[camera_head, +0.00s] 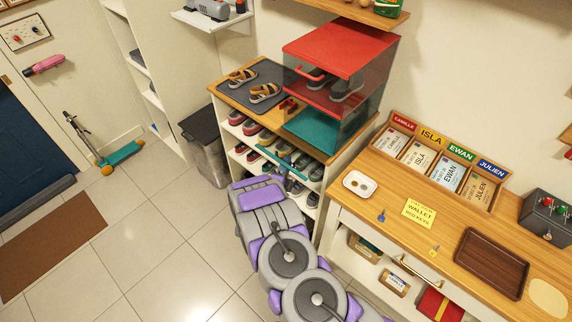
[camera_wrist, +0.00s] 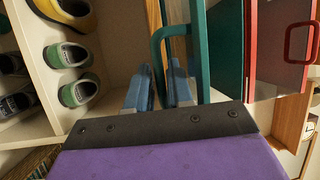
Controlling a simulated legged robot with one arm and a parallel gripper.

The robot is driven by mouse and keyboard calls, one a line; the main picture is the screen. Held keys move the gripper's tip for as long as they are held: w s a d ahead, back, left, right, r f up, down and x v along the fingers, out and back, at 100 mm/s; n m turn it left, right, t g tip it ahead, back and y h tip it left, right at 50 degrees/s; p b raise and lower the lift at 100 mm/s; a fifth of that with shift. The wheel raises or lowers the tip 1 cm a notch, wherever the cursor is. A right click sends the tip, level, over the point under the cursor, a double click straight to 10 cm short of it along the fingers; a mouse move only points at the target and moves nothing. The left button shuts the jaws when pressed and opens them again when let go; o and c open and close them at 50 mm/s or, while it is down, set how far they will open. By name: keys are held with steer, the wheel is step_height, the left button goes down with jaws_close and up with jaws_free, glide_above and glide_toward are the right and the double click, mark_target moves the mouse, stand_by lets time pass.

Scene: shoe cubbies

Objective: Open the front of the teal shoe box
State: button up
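The teal shoe box (camera_head: 310,132) sits on the wooden top of the shoe cubby, directly under the red shoe box (camera_head: 338,48). A teal bar (camera_head: 270,156) stands out in front of and below it, so its front looks swung outward; how far I cannot tell. In the wrist view the teal edge (camera_wrist: 203,60) and the teal handle (camera_wrist: 157,55) are close ahead. My gripper (camera_wrist: 160,85) has its two blue fingers apart, one on each side of the handle bar. Contact cannot be told. In the head view my gripper (camera_head: 289,176) is at the teal bar, partly hidden by my arm.
The red box has its own handle (camera_wrist: 300,42) beside the teal one. Sandals (camera_head: 264,92) lie on a dark mat left of the boxes. Shoes (camera_wrist: 68,55) fill the cubby below. A wooden console (camera_head: 440,225) stands at the right.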

steer(key=shift+w, duration=0.2)
jaws_close()
stand_by(0.4)
